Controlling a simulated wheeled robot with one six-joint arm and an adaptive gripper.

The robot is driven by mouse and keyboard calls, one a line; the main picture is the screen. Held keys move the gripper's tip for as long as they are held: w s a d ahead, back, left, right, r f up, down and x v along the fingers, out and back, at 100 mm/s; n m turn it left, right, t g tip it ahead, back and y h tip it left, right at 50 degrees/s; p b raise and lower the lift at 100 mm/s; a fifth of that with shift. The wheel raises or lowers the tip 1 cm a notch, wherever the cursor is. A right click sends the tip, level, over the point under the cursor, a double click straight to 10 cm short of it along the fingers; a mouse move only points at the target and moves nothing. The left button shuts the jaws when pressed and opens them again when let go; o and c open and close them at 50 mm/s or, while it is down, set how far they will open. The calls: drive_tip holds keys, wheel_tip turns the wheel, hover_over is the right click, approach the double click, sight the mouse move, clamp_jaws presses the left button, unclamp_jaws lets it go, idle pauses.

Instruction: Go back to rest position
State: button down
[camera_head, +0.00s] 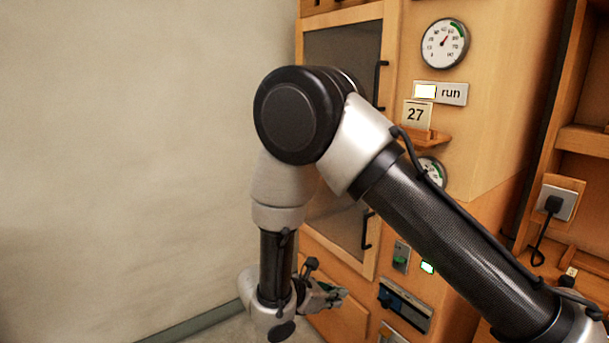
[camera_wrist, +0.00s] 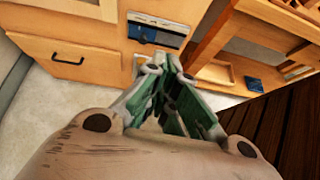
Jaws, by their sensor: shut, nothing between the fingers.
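My gripper (camera_head: 338,298) hangs low in front of the wooden cabinet (camera_head: 489,120) in the head view, partly hidden by my wrist. In the wrist view my gripper (camera_wrist: 172,62) has its green-padded fingers brought together at the tips, with nothing between them. The fingertips point toward the cabinet front, just below a dark blue slotted panel (camera_wrist: 155,34). They appear apart from it. My arm is bent, with its elbow high in the middle of the head view.
The cabinet carries a round dial (camera_head: 445,44), a "run" sign (camera_head: 451,93), a "27" card (camera_head: 416,114) and dark-handled doors. A socket with a plug (camera_head: 556,203) is at right. A drawer (camera_wrist: 68,60) is at left in the wrist view. A pale wall (camera_head: 120,150) stands left.

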drive_tip(key=s+d+r+m+y, duration=0.3)
drive_tip(key=s+d+r+m, duration=0.3)
drive_tip(key=d+r+m, duration=0.2)
drive_tip(key=s+d+r+m+g+y, duration=0.1)
drive_tip(key=s+d+r+m+y, duration=0.2)
drive_tip(key=s+d+r+m, duration=0.4)
drive_tip(key=s+d+r+m+y, duration=0.3)
drive_tip(key=s+d+r+m, duration=0.3)
drive_tip(key=d+r+m, duration=0.3)
drive_tip(key=d+r, duration=0.4)
drive_tip(key=r, duration=0.2)
drive_tip(key=shift+s+d+r+g+y, duration=0.15)
drive_tip(key=shift+s+r+g+y, duration=0.15)
drive_tip(key=shift+g+y, duration=0.1)
